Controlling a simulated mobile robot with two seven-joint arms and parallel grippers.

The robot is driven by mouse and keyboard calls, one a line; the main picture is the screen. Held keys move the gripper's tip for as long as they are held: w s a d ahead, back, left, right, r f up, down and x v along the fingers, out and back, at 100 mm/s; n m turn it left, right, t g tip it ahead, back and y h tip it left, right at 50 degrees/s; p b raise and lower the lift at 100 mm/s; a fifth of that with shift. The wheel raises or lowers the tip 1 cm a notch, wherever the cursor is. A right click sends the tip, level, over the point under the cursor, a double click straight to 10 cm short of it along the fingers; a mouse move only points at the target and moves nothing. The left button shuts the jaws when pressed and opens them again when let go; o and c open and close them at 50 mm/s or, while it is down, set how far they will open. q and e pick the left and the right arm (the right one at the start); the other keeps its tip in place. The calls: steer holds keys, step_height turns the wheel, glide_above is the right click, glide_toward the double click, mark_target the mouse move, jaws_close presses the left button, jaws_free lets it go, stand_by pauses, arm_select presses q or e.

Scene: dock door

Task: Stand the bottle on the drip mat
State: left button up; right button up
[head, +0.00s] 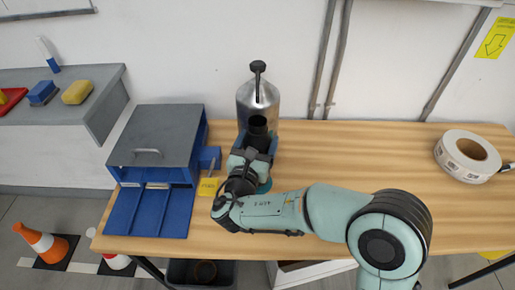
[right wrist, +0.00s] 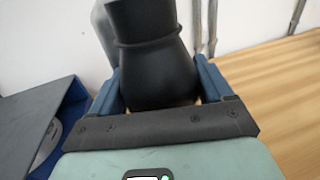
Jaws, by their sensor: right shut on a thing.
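A black bottle (head: 258,125) with a narrower neck stands out between the blue fingers of my right gripper (head: 256,145). In the right wrist view the bottle (right wrist: 155,65) fills the space between the fingers (right wrist: 160,85), which are shut on its wide body. Its base is hidden, so I cannot tell whether it touches the table. No drip mat can be told for certain. A flat blue panel (head: 148,212) lies at the table's left front, and a bit of teal (head: 264,186) shows beside my wrist. My left gripper is out of view.
A silver canister (head: 258,96) with a black top stands close behind the bottle. A grey-lidded blue box (head: 155,138) is to the left, with a yellow note (head: 208,187) beside it. A label roll (head: 467,157) lies far right. The wooden table (head: 350,160) between is clear.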

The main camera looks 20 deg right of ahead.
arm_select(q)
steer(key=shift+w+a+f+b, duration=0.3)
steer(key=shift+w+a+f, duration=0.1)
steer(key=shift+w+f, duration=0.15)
arm_select(e)
steer(key=shift+f, duration=1.15)
steer(key=shift+f, duration=0.1)
steer(key=o, duration=1.6)
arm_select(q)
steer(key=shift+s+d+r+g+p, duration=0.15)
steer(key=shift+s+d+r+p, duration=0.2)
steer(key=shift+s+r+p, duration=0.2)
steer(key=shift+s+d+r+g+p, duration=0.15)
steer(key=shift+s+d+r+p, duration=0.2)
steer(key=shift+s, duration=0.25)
arm_select(e)
steer(key=v, duration=1.2)
